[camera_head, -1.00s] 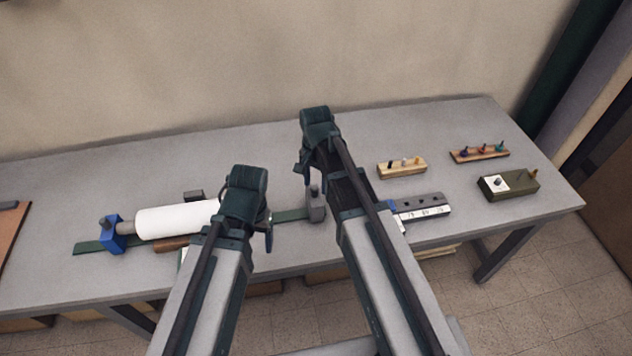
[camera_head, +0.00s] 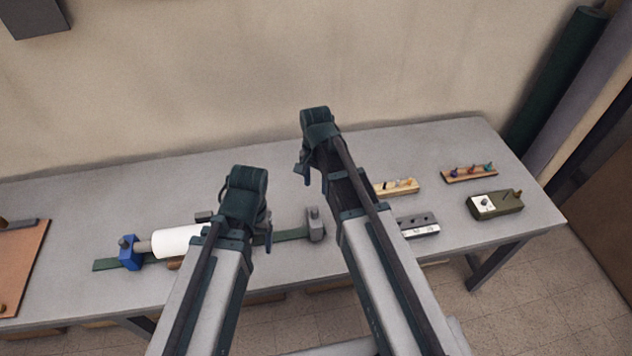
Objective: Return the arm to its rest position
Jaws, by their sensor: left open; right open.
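My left arm comes in from the lower left, and its dark gripper (camera_head: 268,236) is over the workbench (camera_head: 250,168), in front of a white roll (camera_head: 178,241). My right arm comes in from the lower right, and its gripper (camera_head: 304,172) is higher and further back over the bench. Both grippers are open, largely hidden behind their own wrists, and nothing shows in them. The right forearm hides part of the bench and the left end of a grey metal block (camera_head: 420,224).
The roll lies between a blue clamp (camera_head: 129,252) and a grey post (camera_head: 315,224) on a green strip. An orange-brown board (camera_head: 22,265) lies far left. The wall closes the back.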

